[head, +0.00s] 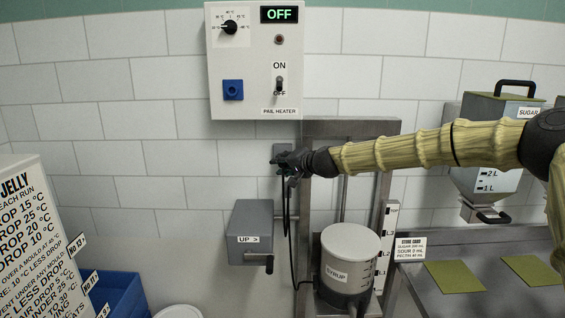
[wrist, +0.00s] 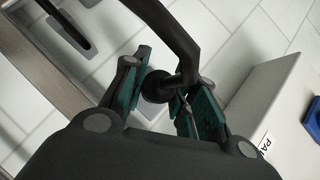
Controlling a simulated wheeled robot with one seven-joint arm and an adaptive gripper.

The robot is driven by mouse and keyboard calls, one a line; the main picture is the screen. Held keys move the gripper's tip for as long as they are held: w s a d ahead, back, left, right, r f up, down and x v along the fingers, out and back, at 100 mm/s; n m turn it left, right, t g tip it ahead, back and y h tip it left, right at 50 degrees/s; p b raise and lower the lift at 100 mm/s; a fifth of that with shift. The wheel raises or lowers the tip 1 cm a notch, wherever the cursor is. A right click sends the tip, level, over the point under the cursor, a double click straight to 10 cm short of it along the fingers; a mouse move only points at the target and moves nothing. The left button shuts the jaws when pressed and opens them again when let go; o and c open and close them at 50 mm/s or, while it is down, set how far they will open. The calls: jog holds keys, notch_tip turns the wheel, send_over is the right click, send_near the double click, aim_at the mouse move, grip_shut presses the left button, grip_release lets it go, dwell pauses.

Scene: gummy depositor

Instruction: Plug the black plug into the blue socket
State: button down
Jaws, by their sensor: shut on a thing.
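The blue socket (head: 233,90) is on the lower left of the white pail heater box (head: 255,55), and its edge also shows at the right side of the wrist view (wrist: 312,124). My gripper (head: 284,160) is below that box, lower and to the right of the socket. In the wrist view, my gripper's teal fingers (wrist: 166,98) are closed around the black plug (wrist: 157,87). A thick black cable (wrist: 172,35) runs from the plug. In the head view the plug is mostly hidden by the dark fingers.
The heater display reads OFF. A grey plate (head: 272,129) is on the wall behind my gripper. Below are a grey box with a crank (head: 251,222) and a white-lidded syrup pail (head: 350,243) in a metal frame (head: 350,127). Bare tiled wall lies left of the heater.

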jog(key=shift+s+b, duration=0.4)
jog(key=shift+s, duration=0.65)
jog(key=shift+s, duration=0.1)
jog(key=s+b, duration=0.1)
jog(key=s, duration=0.3)
jog(key=shift+s, duration=0.4)
jog(key=c, duration=1.8)
grip_release()
grip_shut()
